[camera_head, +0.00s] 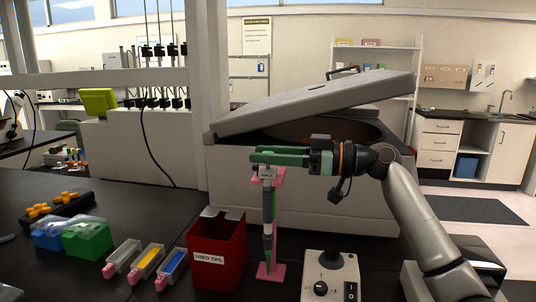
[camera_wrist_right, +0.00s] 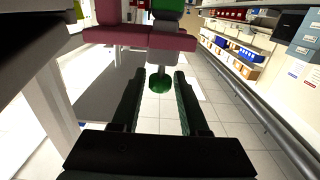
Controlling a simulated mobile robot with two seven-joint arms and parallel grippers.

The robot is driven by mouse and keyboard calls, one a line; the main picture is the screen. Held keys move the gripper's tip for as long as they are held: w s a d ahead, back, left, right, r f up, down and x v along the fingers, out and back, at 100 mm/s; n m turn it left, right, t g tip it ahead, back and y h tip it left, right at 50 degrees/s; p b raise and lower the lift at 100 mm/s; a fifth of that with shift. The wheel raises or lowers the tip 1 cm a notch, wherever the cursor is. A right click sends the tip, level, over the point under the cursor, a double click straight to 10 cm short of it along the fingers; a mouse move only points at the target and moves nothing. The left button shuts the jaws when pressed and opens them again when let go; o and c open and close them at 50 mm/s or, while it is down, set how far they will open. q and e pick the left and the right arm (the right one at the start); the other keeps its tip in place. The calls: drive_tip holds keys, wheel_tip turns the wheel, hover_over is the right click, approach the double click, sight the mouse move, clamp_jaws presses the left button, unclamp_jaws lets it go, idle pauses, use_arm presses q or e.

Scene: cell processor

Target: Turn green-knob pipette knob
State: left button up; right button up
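A pipette (camera_head: 268,212) with green parts hangs upright in a pink stand (camera_head: 270,271). My right gripper (camera_head: 258,156) reaches in from the right, level with the pipette's top, and hides the knob in the head view. In the right wrist view, the green knob (camera_wrist_right: 158,82) lies between the fingertips of the right gripper (camera_wrist_right: 160,78). The fingers are apart, with a narrow gap showing on each side of the knob. The pink stand (camera_wrist_right: 108,34) shows beyond it. My left gripper is in neither view.
A red used-tips bin (camera_head: 218,256) stands just left of the pipette. A small device with a dial (camera_head: 330,275) stands to its right. A large grey machine with a tilted lid (camera_head: 315,100) is behind. Tip racks (camera_head: 147,262) and a green box (camera_head: 88,239) are at left.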

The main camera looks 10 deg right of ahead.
drive_tip(key=shift+o, duration=1.1)
drive_tip(key=shift+d, duration=0.1)
drive_tip(key=shift+s+d, duration=0.15)
drive_tip(key=shift+d, duration=0.2)
use_arm(q)
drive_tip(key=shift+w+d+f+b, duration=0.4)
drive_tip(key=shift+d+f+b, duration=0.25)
drive_tip(key=shift+b, duration=0.55)
use_arm(e)
drive_tip(key=v, duration=1.1)
drive_tip(key=shift+s+d, duration=0.2)
drive_tip(key=shift+d, duration=0.05)
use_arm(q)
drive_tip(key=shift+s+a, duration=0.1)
